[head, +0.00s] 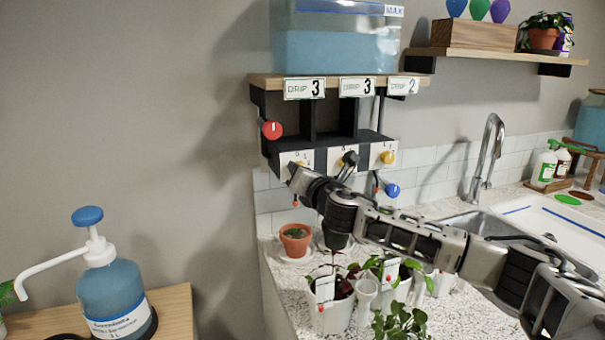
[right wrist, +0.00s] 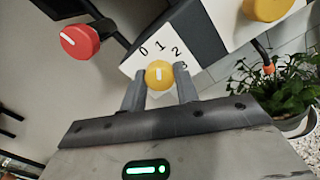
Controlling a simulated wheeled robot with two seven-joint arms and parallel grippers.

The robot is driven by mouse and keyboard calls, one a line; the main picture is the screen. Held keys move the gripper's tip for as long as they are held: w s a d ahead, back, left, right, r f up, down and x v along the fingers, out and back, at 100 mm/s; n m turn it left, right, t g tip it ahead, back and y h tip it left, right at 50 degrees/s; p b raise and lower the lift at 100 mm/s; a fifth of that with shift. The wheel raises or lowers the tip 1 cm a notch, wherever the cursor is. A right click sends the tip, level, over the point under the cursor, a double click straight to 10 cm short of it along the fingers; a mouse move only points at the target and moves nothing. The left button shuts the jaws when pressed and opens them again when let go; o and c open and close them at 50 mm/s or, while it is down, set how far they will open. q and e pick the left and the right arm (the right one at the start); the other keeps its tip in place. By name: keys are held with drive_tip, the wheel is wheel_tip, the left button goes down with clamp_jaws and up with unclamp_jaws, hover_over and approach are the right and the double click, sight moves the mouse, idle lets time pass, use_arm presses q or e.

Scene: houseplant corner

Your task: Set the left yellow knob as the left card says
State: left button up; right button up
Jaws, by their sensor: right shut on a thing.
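The left yellow knob (right wrist: 159,74) sits on a white dial plate marked 0, 1, 2 and 3 (right wrist: 140,62). My right gripper (right wrist: 159,84) has one finger on each side of this knob and is shut on it. The knob's white line stands upright in the right wrist view, in line with the 1. In the head view my right gripper (head: 292,172) covers most of the left dial. The left card (head: 304,88) on the shelf edge reads DRIP 3. My left gripper is not in view.
A red knob (head: 272,129) is left of the dials; a blue knob (head: 392,190) hangs lower right. The right yellow knob (head: 388,157) and the other cards, DRIP 3 (head: 356,87) and DRIP 2 (head: 403,86), are nearby. Potted plants (head: 296,238) stand below my right arm.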

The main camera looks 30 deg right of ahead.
drive_tip(key=shift+f+m+h+b, duration=0.1)
drive_tip(key=shift+m+h+b, duration=0.25)
drive_tip(key=shift+m, duration=8.15)
drive_tip(key=o, duration=1)
drive_tip(key=shift+c, duration=0.2)
drive_tip(key=shift+s, duration=0.1)
